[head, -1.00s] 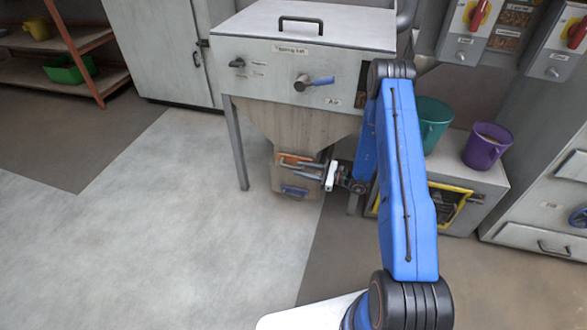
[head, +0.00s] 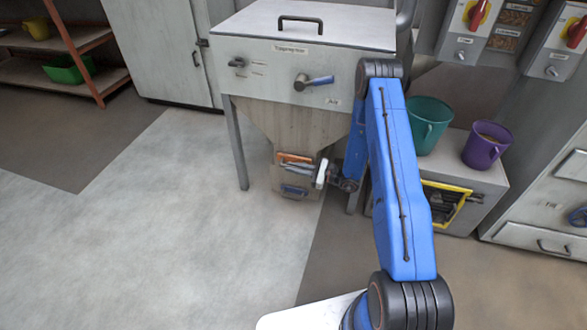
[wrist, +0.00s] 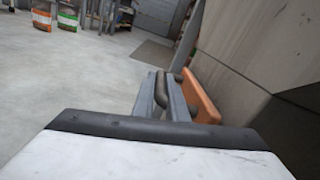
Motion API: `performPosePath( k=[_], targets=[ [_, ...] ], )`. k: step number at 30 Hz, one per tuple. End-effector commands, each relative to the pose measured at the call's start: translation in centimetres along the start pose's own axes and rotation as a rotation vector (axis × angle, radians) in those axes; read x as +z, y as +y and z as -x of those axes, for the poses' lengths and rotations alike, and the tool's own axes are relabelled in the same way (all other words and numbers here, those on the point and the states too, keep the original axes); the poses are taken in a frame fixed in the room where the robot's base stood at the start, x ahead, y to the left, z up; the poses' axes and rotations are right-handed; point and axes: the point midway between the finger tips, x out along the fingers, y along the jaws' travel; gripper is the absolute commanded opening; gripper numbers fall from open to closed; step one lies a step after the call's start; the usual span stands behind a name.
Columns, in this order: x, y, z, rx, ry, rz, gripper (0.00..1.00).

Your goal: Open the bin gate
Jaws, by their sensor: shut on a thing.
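The bin gate is an orange plate (head: 296,157) at the lower end of the grey hopper (head: 300,130). In the wrist view the orange plate (wrist: 200,97) stands along the hopper wall, with a dark bar handle (wrist: 160,90) beside it. My gripper (head: 296,167) is at the front of the gate, reaching in from the right. In the wrist view its two grey fingers (wrist: 162,98) are shut on the handle. How far the gate has moved cannot be told.
A green bucket (head: 428,124) and a purple bucket (head: 486,145) stand on a low cabinet (head: 495,180) to the right. A support leg (head: 237,145) stands left of the hopper. The floor in front is clear.

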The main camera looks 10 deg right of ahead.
Motion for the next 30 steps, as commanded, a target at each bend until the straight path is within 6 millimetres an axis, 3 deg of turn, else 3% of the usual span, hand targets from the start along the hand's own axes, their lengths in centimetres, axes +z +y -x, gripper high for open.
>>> performPosePath(
  k=[11, 22, 23, 25, 30],
  targets=[
    [1.4, 7.0, 0.0, 0.002, 0.0, -0.003, 0.0],
    [1.5, 7.6, 0.1, 0.0, 0.0, -0.001, 0.0],
    [1.5, 7.6, 0.1, 0.0, 0.0, -0.001, 0.17],
    [1.5, 7.6, 0.1, 0.0, 0.0, -0.001, 0.31],
    [1.5, 7.6, 0.0, 0.0, 0.0, -0.001, 0.31]
  ],
)
